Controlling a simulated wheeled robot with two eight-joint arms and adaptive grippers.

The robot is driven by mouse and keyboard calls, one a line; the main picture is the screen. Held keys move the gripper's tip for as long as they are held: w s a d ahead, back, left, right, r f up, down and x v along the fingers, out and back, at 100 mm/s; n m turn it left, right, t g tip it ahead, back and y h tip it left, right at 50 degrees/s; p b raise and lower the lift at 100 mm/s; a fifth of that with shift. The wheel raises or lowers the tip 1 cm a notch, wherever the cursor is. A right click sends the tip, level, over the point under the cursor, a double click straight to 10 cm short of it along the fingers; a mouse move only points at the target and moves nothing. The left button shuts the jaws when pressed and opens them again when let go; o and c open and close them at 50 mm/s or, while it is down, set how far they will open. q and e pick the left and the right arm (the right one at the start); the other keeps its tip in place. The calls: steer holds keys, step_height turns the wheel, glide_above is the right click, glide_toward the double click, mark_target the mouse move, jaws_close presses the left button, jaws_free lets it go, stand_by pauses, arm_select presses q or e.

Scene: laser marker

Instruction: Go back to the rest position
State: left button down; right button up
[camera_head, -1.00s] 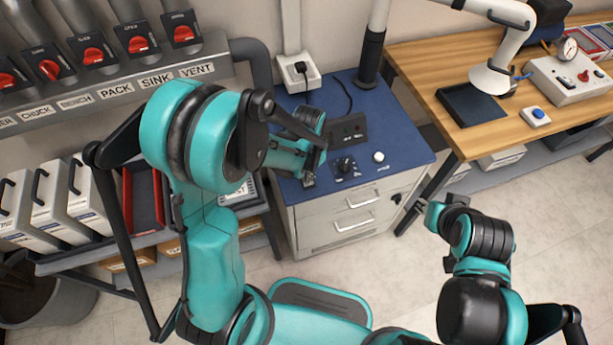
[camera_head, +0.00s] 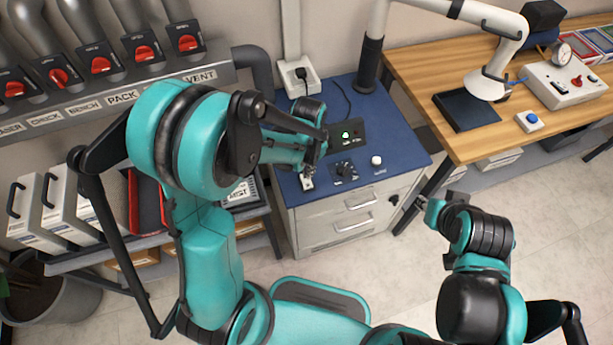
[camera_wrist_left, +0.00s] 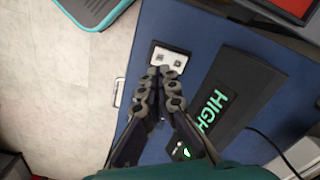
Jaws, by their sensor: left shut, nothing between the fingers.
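My left gripper (camera_head: 311,170) is shut and empty over the left front of the blue-topped cabinet (camera_head: 405,150). It is close to a small pale switch plate (camera_head: 307,183); in the head view I cannot tell whether they touch. In the left wrist view the closed fingertips (camera_wrist_left: 168,78) are just beside the switch plate (camera_wrist_left: 170,56). A black box on the cabinet top shows green "HIGH" lettering (camera_wrist_left: 215,108); its green light also shows in the head view (camera_head: 346,132). My right gripper (camera_head: 428,207) hangs over the floor right of the cabinet; its fingers are too small to read.
A knob panel (camera_head: 345,170) and white button (camera_head: 377,161) are at the cabinet's front. A wooden bench (camera_head: 420,62) stands right, with a white arm (camera_head: 487,82) and control box (camera_head: 568,88). Labelled red-handled valves (camera_head: 143,52) line the left wall. The floor front right is clear.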

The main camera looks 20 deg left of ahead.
arm_select(q)
steer(key=shift+r+p, duration=0.35)
steer(key=shift+r, duration=0.4)
steer(key=s+a+r+n+t+b, duration=0.1)
steer(key=s+a+r+n+t, duration=0.1)
steer(key=s+r, duration=0.3)
steer(key=s+a+r+n+t+b, duration=0.1)
steer(key=s+a+r+n+t, duration=0.1)
steer(key=s+r+t, duration=0.3)
steer(key=shift+s+a+r+n+b, duration=0.15)
steer(key=shift+a+r+n+b, duration=0.35)
steer(key=shift+r, duration=0.95)
steer(key=shift+d, duration=0.15)
